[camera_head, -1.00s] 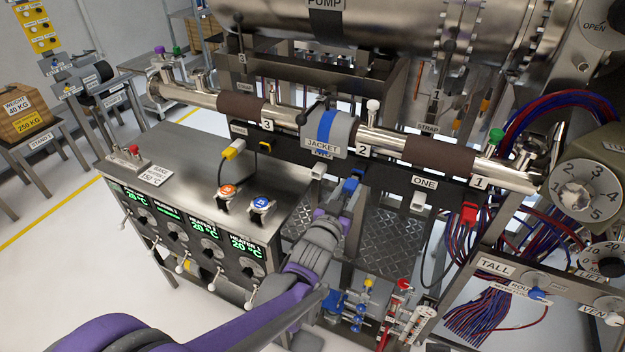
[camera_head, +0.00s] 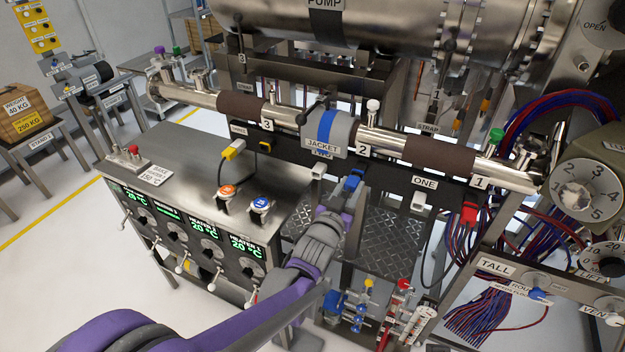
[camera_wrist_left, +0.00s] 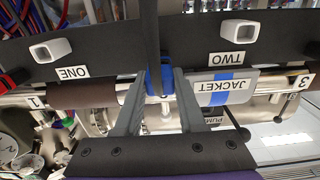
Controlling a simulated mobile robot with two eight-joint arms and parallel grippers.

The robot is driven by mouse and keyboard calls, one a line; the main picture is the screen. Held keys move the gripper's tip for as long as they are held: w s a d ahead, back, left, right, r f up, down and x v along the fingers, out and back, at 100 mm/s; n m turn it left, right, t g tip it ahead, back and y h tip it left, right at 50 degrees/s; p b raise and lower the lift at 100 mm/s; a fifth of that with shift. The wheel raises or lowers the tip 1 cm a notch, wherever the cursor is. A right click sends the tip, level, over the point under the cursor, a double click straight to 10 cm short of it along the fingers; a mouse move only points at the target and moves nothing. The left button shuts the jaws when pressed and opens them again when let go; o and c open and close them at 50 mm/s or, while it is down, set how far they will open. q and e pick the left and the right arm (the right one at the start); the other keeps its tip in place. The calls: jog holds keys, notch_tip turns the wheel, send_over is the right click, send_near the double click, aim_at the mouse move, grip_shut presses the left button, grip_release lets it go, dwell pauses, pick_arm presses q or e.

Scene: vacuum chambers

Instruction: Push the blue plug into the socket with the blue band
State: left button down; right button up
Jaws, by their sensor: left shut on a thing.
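The blue plug (camera_head: 353,181) is at the dark rail under the long pipe, between the tags TWO and ONE. My left gripper (camera_head: 347,192) is shut on it from the front and below. In the left wrist view the blue plug (camera_wrist_left: 154,76) sits between the two grey fingers (camera_wrist_left: 158,84), with a dark upright strip in front of part of it. A socket with a blue top (camera_head: 260,204) stands on the metal heater bench, left of the gripper and apart from it. Whether the plug touches the rail cannot be told. My right gripper is not in view.
A socket with an orange top (camera_head: 227,192) stands beside the blue one. A yellow plug (camera_head: 233,148) with a cable is above them. White square holders (camera_head: 418,201) and a red plug (camera_head: 469,212) are on the rail. The bench top (camera_head: 180,150) is largely clear.

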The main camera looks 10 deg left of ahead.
aim_at(349, 189)
pick_arm(q)
jog(key=shift+w+d, duration=0.2)
jog(key=shift+w, duration=0.3)
dwell(1.0)
jog(key=shift+c, duration=2.1)
grip_release()
jog(key=shift+v, duration=3.5)
